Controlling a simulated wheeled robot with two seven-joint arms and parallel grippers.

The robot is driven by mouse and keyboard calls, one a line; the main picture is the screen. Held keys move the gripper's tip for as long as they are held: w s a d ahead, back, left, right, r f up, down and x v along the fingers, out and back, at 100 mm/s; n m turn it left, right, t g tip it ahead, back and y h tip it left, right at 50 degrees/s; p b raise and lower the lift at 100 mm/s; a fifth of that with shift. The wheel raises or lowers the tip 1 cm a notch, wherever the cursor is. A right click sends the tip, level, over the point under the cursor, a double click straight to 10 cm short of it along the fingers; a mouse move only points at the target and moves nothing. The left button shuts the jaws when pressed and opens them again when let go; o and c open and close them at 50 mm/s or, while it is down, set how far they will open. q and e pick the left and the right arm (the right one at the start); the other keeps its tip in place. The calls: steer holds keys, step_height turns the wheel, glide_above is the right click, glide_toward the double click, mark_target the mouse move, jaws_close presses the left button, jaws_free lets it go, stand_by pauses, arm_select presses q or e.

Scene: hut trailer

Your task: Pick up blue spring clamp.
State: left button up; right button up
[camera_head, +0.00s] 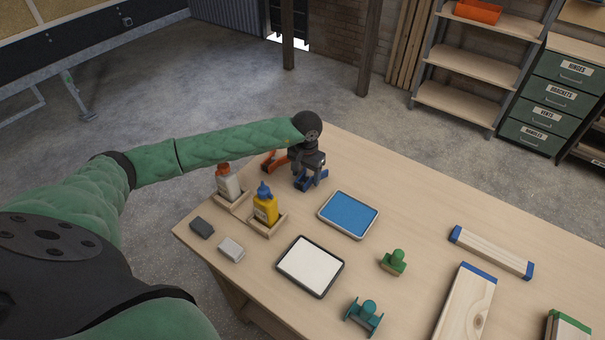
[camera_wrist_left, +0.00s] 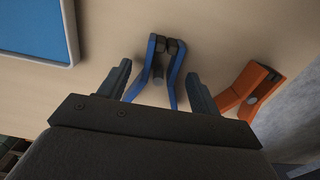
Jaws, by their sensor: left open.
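The blue spring clamp (camera_head: 311,178) lies on the wooden table near its far edge, partly hidden under my left gripper in the head view. In the left wrist view the blue spring clamp (camera_wrist_left: 153,68) shows between my open fingers, its dark jaw end pointing away from the wrist. My left gripper (camera_wrist_left: 160,82) is open and empty; its two fingers stand on either side of the clamp's blue handles. In the head view my left gripper (camera_head: 309,170) is over the clamp. I cannot tell whether a finger touches it. My right gripper is not in view.
An orange spring clamp (camera_head: 273,161) lies just left of the blue one; it also shows in the wrist view (camera_wrist_left: 250,90). A blue pad in a tray (camera_head: 349,214), a yellow bottle (camera_head: 265,207) and a white bottle (camera_head: 228,183) stand nearby.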

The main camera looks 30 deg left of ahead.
arm_select(q)
steer(key=c, duration=1.1)
